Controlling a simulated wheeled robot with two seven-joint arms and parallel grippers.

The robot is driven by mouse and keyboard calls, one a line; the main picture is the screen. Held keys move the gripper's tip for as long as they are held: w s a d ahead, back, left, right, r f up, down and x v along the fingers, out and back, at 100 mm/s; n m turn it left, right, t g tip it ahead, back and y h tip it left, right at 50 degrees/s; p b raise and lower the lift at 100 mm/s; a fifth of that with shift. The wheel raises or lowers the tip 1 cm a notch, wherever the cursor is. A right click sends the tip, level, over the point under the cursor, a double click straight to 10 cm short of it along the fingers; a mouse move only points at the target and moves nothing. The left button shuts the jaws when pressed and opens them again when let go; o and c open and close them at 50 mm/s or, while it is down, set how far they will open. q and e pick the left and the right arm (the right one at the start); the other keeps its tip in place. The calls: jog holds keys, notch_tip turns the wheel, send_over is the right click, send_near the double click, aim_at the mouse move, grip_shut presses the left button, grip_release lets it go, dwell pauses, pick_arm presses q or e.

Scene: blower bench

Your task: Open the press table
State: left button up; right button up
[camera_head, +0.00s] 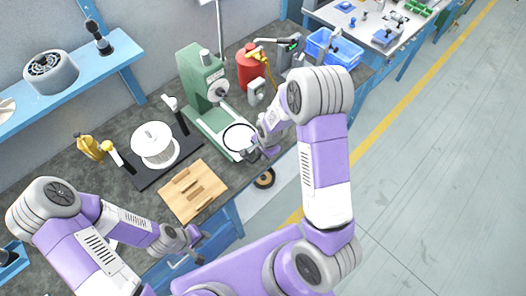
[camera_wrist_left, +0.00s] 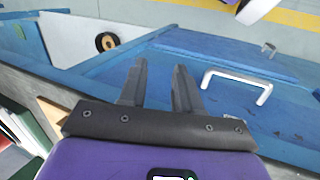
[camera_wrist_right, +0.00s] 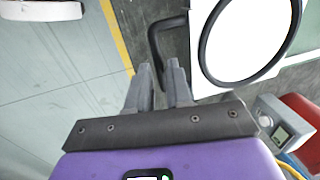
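The green press (camera_head: 205,85) stands on the bench. Its press table is a white plate (camera_head: 229,146) with a black ring; in the right wrist view the white plate (camera_wrist_right: 205,84) fills the upper right. A bent black handle (camera_wrist_right: 154,42) sticks out from its side. My right gripper (camera_head: 256,152) is at this handle. In the right wrist view its fingers (camera_wrist_right: 160,72) are close together on either side of the handle's free end. My left gripper (camera_head: 195,238) is empty, its fingers (camera_wrist_left: 158,70) apart, in front of the bench by the blue drawers.
A wooden block board (camera_head: 193,190) and a white spool-like part (camera_head: 153,146) on a black base lie left of the press. A red canister (camera_head: 250,66) and blue bin (camera_head: 333,47) stand beyond it. A white drawer handle (camera_wrist_left: 237,82) is near my left gripper. The floor at right is clear.

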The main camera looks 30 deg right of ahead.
jog(key=shift+o, duration=1.2)
notch_tip(320, 180, up, 7)
jog(key=s+p, duration=0.1)
jog(key=shift+s+d+r, duration=0.2)
jog(key=shift+s+d, duration=0.05)
